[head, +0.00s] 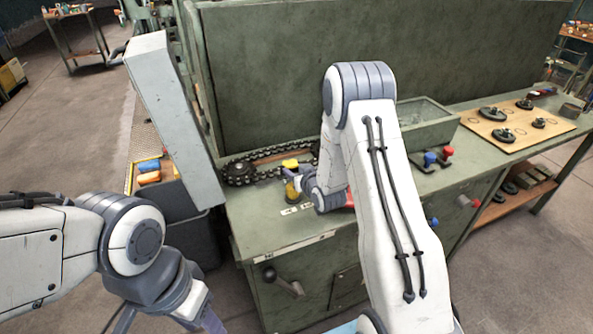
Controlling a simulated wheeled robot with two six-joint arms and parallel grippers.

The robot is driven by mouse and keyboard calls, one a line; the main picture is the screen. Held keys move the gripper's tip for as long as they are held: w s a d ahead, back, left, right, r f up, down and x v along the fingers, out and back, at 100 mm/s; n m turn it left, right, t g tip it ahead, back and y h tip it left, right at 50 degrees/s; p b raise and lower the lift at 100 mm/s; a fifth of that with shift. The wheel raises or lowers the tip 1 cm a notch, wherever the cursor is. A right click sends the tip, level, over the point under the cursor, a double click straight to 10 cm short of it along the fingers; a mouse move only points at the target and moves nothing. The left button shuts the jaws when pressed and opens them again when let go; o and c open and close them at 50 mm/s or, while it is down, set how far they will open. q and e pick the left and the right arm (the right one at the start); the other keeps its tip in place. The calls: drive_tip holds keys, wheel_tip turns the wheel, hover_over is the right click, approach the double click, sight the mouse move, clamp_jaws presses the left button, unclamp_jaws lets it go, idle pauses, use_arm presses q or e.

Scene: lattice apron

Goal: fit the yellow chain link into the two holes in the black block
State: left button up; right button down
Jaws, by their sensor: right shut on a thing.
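A small yellow piece (291,163), which looks like the chain link, shows just left of my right wrist, by the black chain on the green bench. My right gripper (304,176) is small and partly hidden by its own wrist; it is shut on what appears to be this yellow link. I cannot make out the black block or its two holes; they may be hidden behind my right arm. My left gripper (207,318) points down at the bottom edge, left of the bench and away from the link; its fingertips are not clear.
A dark roller chain (270,152) loops around a sprocket (238,173) on the green bench (262,220). A small amber object (293,190) stands in front. A green tray (425,128) and a wooden board (522,122) with black parts lie right. A pale upright panel (172,115) stands left.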

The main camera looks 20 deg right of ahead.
drive_tip(key=shift+f+b, duration=0.25)
drive_tip(key=shift+b, duration=0.1)
drive_tip(key=shift+c, duration=1.3)
unclamp_jaws()
drive_tip(key=shift+o, duration=0.3)
drive_tip(key=shift+o, duration=1)
drive_tip(key=shift+r, duration=0.15)
wheel_tip(320, 180, up, 8)
drive_tip(key=p, duration=0.6)
drive_tip(key=shift+r, duration=0.15)
